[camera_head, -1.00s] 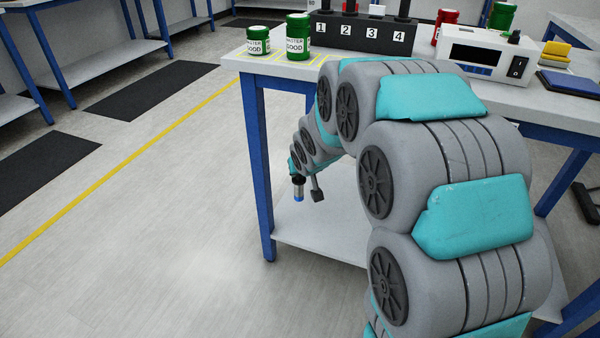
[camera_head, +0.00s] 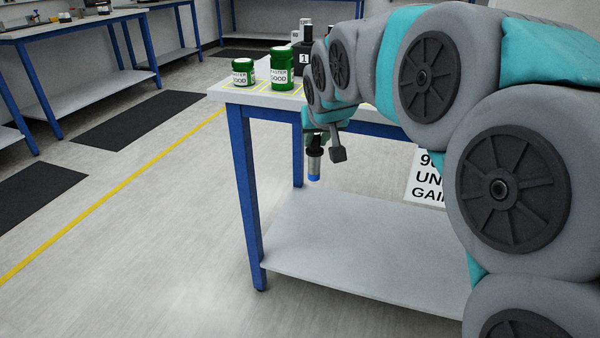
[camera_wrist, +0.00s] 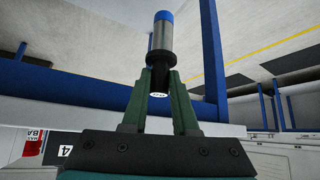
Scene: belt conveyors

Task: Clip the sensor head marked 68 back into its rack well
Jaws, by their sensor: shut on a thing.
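My gripper (camera_head: 316,134) is shut on the sensor head, a dark and silver cylinder with a blue end (camera_head: 314,162). The blue end points down, in front of the bench and below its top. In the wrist view the sensor head (camera_wrist: 160,38) stands out between the fingertips of my gripper (camera_wrist: 160,80). Its white end face carries a mark too small to read. The black rack (camera_head: 303,57) stands on the bench, with label 1 showing and the rest behind my arm. Its label 4 (camera_wrist: 65,151) shows in the wrist view. The wells are not clear to see.
Two green jars (camera_head: 282,70) (camera_head: 243,72) stand at the left of the blue-framed bench (camera_head: 240,165). A red object (camera_wrist: 33,142) shows near the rack. The lower shelf (camera_head: 360,255) is bare. Floor at left is clear, with dark mats (camera_head: 128,120).

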